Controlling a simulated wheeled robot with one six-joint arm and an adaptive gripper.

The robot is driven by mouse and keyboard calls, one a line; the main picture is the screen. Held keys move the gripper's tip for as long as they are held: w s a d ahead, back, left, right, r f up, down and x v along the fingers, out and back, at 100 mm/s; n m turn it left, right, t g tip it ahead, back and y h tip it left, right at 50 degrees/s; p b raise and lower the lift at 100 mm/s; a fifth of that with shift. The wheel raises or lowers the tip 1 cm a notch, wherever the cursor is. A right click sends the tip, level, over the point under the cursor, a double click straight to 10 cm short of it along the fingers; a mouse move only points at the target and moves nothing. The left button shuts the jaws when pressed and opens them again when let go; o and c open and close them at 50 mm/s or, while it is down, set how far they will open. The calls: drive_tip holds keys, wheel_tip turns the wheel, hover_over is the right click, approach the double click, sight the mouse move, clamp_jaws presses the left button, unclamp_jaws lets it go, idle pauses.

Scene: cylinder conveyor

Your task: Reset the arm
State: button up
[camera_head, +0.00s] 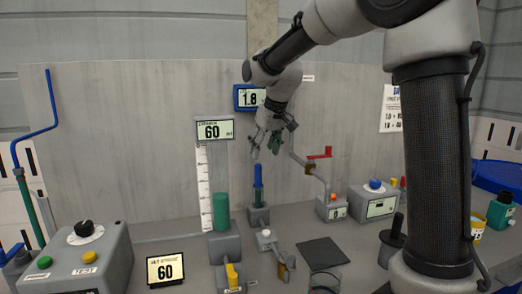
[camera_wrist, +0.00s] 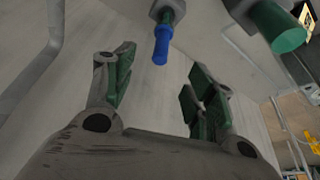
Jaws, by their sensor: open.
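My gripper (camera_head: 267,141) is open and empty at the end of my raised arm. It hangs above the bench, in front of the grey back panel. In the wrist view my gripper (camera_wrist: 155,88) shows its green-padded fingers spread apart with nothing between them. A blue-topped green rod (camera_head: 258,183) stands below my gripper in a small grey base. Its blue tip also shows in the wrist view (camera_wrist: 162,45), beyond the fingers and apart from them. A green cylinder (camera_head: 221,212) stands on a grey block beside a white scale; it also shows at the wrist view's upper right (camera_wrist: 278,28).
A red-handled crank (camera_head: 320,155) and a box with a blue button (camera_head: 374,203) stand at right. A dark flat pad (camera_head: 323,252) lies on the bench.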

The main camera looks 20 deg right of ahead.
drive_tip(key=s+d+r+m, duration=0.1)
drive_tip(key=s+d, duration=0.4)
drive_tip(key=s, duration=0.4)
drive_tip(key=s+d+r+m, duration=0.1)
drive_tip(key=s+d, duration=0.3)
drive_tip(key=s, duration=0.5)
drive_tip(key=s+d+f, duration=0.2)
drive_tip(key=s, duration=0.6)
drive_tip(key=s+d+f+m+h, duration=0.1)
drive_tip(key=s+d+f, duration=0.1)
drive_tip(key=s, duration=0.6)
drive_tip(key=shift+d+f, duration=0.4)
drive_tip(key=shift+f, duration=0.25)
drive_tip(key=shift+w, duration=0.1)
